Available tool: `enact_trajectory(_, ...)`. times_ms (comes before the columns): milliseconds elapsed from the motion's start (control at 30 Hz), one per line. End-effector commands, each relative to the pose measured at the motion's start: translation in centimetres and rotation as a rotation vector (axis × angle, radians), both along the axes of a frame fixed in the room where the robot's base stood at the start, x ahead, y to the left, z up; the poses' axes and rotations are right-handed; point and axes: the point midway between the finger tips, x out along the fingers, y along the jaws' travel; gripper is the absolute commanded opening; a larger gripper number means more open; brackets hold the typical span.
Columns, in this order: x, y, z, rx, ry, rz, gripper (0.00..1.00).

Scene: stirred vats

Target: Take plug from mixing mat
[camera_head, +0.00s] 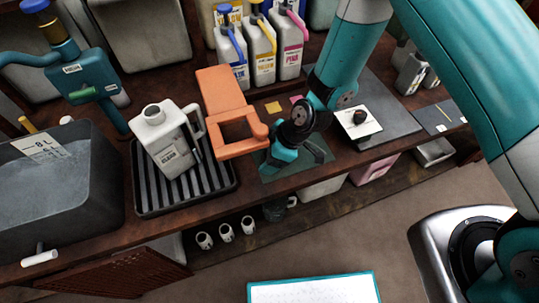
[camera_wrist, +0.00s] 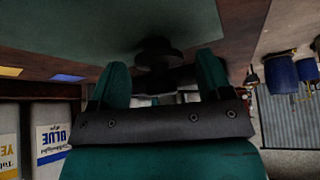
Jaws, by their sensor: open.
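The mixing mat is a dark green sheet on the wooden bench in the head view (camera_head: 318,153). It fills the upper part of the wrist view (camera_wrist: 80,30), which appears upside down. A dark, round knobbed piece, apparently the plug (camera_wrist: 158,51), sits on the mat just beyond and between my fingertips. In the wrist view my gripper (camera_wrist: 162,76) is open, one finger on each side of the plug. Contact cannot be told.
An orange angular frame (camera_head: 228,110) stands close left of my gripper. A white jug (camera_head: 168,140) stands on a ribbed black tray (camera_head: 187,199). Several labelled bottles (camera_head: 262,50) stand behind. A white plate (camera_head: 357,124) with a dark knob lies to the right.

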Motion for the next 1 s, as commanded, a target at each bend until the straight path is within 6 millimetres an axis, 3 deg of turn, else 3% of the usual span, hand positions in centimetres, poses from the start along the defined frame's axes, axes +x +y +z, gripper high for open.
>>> enact_trajectory(133,0.0,0.0,0.0,0.000,0.000,0.000,0.72)
enact_trajectory(300,0.0,0.0,0.0,0.000,0.000,0.000,0.33)
enact_trajectory(367,0.0,0.0,0.0,0.000,0.000,0.000,0.23)
enact_trajectory(767,0.0,0.0,0.2,0.001,0.000,0.000,0.23)
enact_trajectory(967,0.1,0.0,1.6,0.002,-0.003,0.001,0.23)
enact_trajectory(1000,-0.6,-0.2,1.4,-0.001,0.002,0.000,0.23)
